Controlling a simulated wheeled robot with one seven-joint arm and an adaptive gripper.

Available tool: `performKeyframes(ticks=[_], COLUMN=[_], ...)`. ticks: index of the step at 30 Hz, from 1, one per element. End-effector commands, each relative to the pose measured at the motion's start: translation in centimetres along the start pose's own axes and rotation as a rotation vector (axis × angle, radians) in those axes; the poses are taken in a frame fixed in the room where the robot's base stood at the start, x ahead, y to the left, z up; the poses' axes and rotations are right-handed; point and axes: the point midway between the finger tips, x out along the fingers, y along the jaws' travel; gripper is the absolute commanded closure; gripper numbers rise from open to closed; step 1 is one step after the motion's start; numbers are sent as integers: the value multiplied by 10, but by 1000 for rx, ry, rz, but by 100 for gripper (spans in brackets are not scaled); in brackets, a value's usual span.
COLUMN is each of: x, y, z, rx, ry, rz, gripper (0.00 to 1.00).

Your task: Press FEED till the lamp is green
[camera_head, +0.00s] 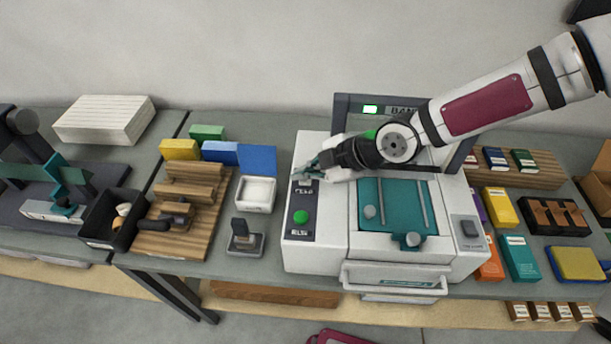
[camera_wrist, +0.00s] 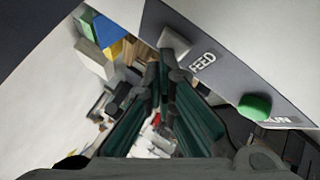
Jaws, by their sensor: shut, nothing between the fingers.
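The machine (camera_head: 325,145) is a white unit with a dark control strip on its left. The FEED key (camera_wrist: 174,42) is a pale block beside the word FEED in the wrist view. My gripper (camera_head: 303,172) is shut and empty, its teal fingers at the FEED end of the strip. In the wrist view my fingertips (camera_wrist: 157,66) appear close to the key; I cannot tell whether they touch it. The round green RUN button (camera_head: 301,217) is nearer the front; it also shows in the wrist view (camera_wrist: 255,106).
A teal plate (camera_head: 385,215) lies on the machine top, and my arm crosses above its back. Left are a white tray (camera_head: 255,194), a small grey stand (camera_head: 245,238) and a wooden rack (camera_head: 175,240). Coloured boxes (camera_head: 503,207) stand to the right.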

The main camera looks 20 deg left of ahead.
Motion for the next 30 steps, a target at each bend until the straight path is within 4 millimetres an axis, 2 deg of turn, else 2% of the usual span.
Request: performKeyframes(ticks=[30], x=[-13], y=[10], z=[-9], rx=[1], ry=[0], rz=[0], gripper=[100])
